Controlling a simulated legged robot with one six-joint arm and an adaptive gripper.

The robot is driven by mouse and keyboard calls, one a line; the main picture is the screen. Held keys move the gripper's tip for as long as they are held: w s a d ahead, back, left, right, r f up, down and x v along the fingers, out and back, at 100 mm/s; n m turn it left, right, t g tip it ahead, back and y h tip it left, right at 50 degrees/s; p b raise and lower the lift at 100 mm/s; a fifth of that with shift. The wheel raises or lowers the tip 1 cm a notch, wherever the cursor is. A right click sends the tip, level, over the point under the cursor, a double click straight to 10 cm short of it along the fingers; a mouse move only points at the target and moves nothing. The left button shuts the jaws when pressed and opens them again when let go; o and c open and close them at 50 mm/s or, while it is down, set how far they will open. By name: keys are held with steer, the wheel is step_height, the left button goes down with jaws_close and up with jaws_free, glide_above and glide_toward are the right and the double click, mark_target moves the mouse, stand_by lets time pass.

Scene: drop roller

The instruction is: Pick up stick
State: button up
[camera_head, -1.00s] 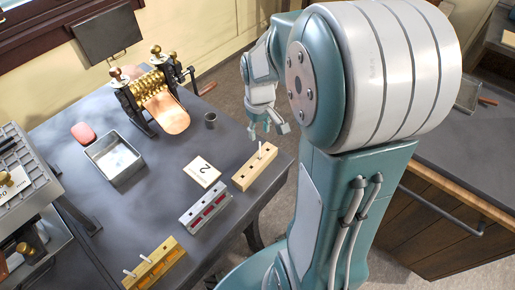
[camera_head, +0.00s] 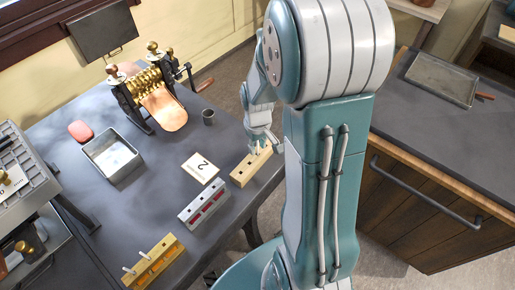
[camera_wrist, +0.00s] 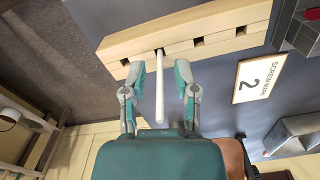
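A white stick (camera_wrist: 160,95) sits in a hole of a pale wooden block (camera_wrist: 190,32). In the wrist view it stands between the two teal fingers of my gripper (camera_wrist: 162,78), with a gap on each side. My gripper is open around the stick and its fingertips are close to the block's face. In the head view my gripper (camera_head: 262,140) is at the wooden block (camera_head: 243,174) on the table's right edge. The stick is mostly hidden there by the fingers.
A card marked 2 (camera_head: 200,167), a grey block with red slots (camera_head: 204,203) and a yellow block with white sticks (camera_head: 155,262) are nearby. A metal tray (camera_head: 112,157), small dark cup (camera_head: 208,117) and brass roller machine (camera_head: 150,85) stand farther back.

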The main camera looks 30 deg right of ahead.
jaws_close()
steer(key=shift+r, duration=0.55)
step_height(320, 180, up, 2)
steer(key=shift+r, duration=0.2)
steer(key=s+a+r, duration=0.4)
steer(key=s+r, duration=0.5)
steer(key=s, duration=0.4)
steer(key=shift+s+r, duration=0.25)
steer(key=shift+w+a, duration=0.1)
